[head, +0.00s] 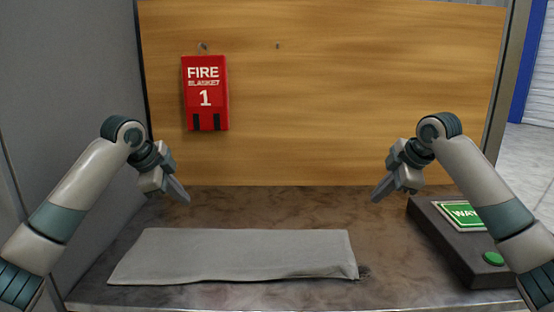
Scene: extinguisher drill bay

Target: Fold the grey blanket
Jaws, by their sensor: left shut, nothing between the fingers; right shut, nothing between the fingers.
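The grey blanket (235,255) lies flat on the brown worktop as a long, wide rectangle. Its right end shows a slightly uneven lower corner with a darker edge beneath. Whether it has several layers is hard to tell. My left gripper (186,199) is shut and empty, above and behind the blanket's left half. My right gripper (376,198) is shut and empty, behind and to the right of the blanket's right end. Both grippers are apart from the blanket.
A red fire blanket case (205,92) marked 1 hangs on the wooden back panel (340,100). A dark box (450,250) with a green sign (463,214) and a green button (493,259) stands at the right. A grey wall (70,110) closes the left side. The worktop (290,208) behind the blanket is clear.

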